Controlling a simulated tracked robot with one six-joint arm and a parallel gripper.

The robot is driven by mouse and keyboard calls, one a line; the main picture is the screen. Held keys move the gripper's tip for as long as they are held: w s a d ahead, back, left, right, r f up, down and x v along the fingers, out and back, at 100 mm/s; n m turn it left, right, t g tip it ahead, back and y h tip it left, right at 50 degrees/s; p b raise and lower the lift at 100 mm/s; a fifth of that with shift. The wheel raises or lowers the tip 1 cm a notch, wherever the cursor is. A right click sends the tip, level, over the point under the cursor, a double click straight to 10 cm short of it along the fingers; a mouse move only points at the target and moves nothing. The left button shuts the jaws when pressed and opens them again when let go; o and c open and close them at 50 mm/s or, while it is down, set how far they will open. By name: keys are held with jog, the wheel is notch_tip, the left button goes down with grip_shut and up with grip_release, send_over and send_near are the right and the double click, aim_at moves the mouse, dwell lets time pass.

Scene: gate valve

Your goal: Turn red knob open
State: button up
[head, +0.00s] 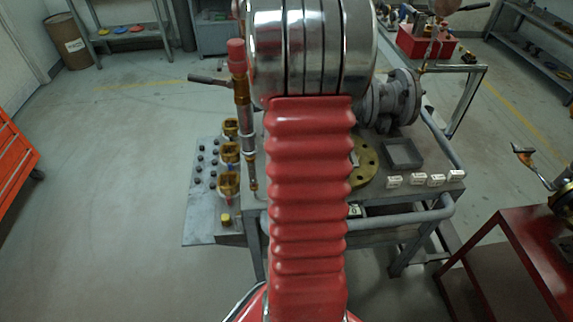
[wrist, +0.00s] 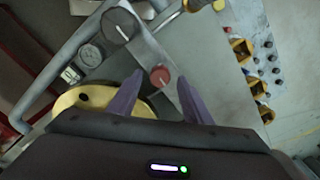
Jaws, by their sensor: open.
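The red knob (wrist: 160,76) shows in the wrist view as a small round disc with a pale mark on its face. It sits on a grey metal strip. My gripper (wrist: 160,80) is open, with its two purple fingers pointing toward the knob. The knob appears in the gap between the fingertips, and I see no contact. How far the tips are from it in depth is hard to tell. In the head view, my red arm hides the gripper and this knob.
A larger dark round knob (wrist: 117,25) and a gauge (wrist: 90,54) lie up and left. A brass flange (wrist: 95,97) is near the left finger. In the head view, a red-topped brass pipe (head: 241,88) stands left of my arm, and open floor (head: 120,200) lies farther left.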

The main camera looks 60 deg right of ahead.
jog(key=shift+f, duration=0.7)
jog(key=shift+c, duration=0.4)
jog(key=c, duration=1)
